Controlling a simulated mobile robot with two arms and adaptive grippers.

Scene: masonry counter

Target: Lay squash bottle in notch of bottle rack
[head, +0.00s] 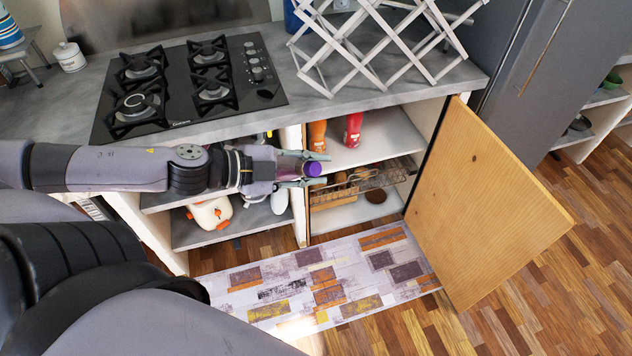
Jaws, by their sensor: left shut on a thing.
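My left gripper (314,170) reaches in from the left, in front of the open cabinet below the counter. It is shut on a bottle with a purple cap (312,168), which looks like the squash bottle. The cap end points right; most of its body is hidden by the gripper. The bottle rack (380,45), a pale criss-cross lattice frame with open notches, stands on the counter at the top, right of the hob. Its top is cut off by the picture edge. My right gripper is not in view.
An orange bottle (317,134) and a red bottle (353,130) stand on the cabinet's upper shelf. A wire basket (362,182) is below. The wooden door (490,205) stands wide open at right. The hob (190,82) fills the counter's left; bare counter lies around the rack's foot.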

